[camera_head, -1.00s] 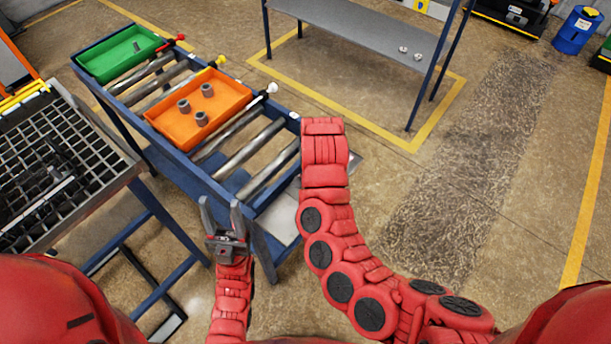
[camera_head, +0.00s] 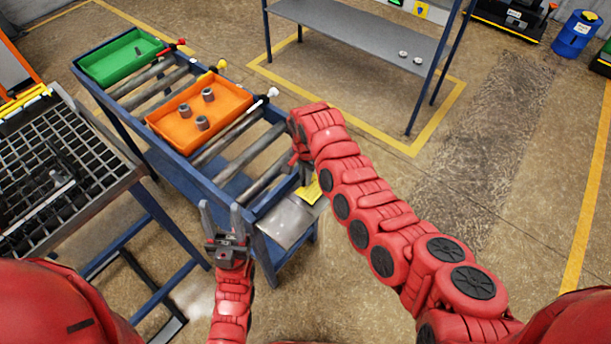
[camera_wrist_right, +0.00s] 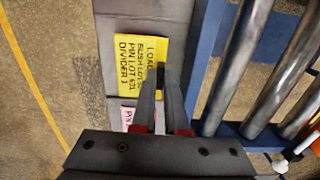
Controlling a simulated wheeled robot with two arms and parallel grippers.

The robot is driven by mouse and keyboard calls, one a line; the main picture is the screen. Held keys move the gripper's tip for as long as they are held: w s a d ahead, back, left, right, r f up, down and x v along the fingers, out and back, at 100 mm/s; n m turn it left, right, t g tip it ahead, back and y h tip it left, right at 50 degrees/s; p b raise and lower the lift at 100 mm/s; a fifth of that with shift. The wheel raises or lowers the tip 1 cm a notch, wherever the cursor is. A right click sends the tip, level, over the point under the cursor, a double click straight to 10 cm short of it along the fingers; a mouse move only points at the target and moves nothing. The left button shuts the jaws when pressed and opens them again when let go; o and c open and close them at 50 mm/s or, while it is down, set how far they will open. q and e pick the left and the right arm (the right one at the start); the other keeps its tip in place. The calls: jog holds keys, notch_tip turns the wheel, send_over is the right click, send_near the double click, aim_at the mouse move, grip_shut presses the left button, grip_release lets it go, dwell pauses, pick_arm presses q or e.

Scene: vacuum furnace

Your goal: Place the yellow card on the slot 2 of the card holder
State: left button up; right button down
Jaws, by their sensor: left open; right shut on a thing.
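The yellow card (camera_wrist_right: 134,65) has printed lines starting "LOAD" and lies in front of the grey card holder (camera_wrist_right: 115,15) in the right wrist view. My right gripper (camera_wrist_right: 161,85) is shut on the card's edge. In the head view the yellow card (camera_head: 309,193) shows below my right gripper (camera_head: 302,174), over the grey holder plate (camera_head: 288,222) at the blue roller table's near end. A pink card (camera_wrist_right: 127,116) sits lower on the holder. I cannot tell whether the yellow card touches the holder or is in a slot. My left gripper (camera_head: 223,222) is open and empty.
The blue roller table (camera_head: 180,150) carries an orange tray (camera_head: 168,134) with several grey parts and a green tray (camera_head: 98,72). A wire-grid table (camera_head: 62,190) stands at left. A grey shelf (camera_head: 345,25) is behind.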

jog(key=shift+f, duration=0.65)
jog(key=shift+f, duration=0.2)
jog(key=c, duration=0.9)
grip_release()
jog(key=shift+c, duration=0.2)
jog(key=shift+r, duration=0.1)
